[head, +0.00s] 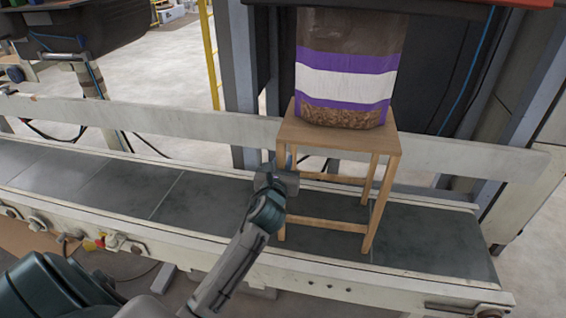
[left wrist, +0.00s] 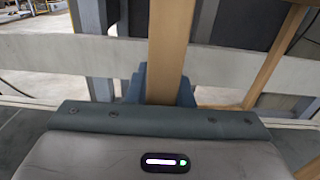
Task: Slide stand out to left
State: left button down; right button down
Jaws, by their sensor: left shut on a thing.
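The wooden stand (head: 340,137) stands upright on the dark conveyor belt, right of centre in the head view. A bag of brown pellets with purple and white bands (head: 345,82) stands on its top. My left gripper (head: 282,172) is at the stand's near left leg, a little below the top. In the left wrist view the leg (left wrist: 168,50) rises between the blue-grey fingers (left wrist: 160,88), which are shut on it. The fingertips are partly hidden behind the leg and the gripper body. My right gripper is not in view.
The conveyor belt (head: 120,190) is clear to the left of the stand. A pale guide rail (head: 150,118) runs along its far side, behind the stand. Dark machine panels and grey posts (head: 238,75) stand behind the bag. A yellow ladder (head: 210,50) is farther back.

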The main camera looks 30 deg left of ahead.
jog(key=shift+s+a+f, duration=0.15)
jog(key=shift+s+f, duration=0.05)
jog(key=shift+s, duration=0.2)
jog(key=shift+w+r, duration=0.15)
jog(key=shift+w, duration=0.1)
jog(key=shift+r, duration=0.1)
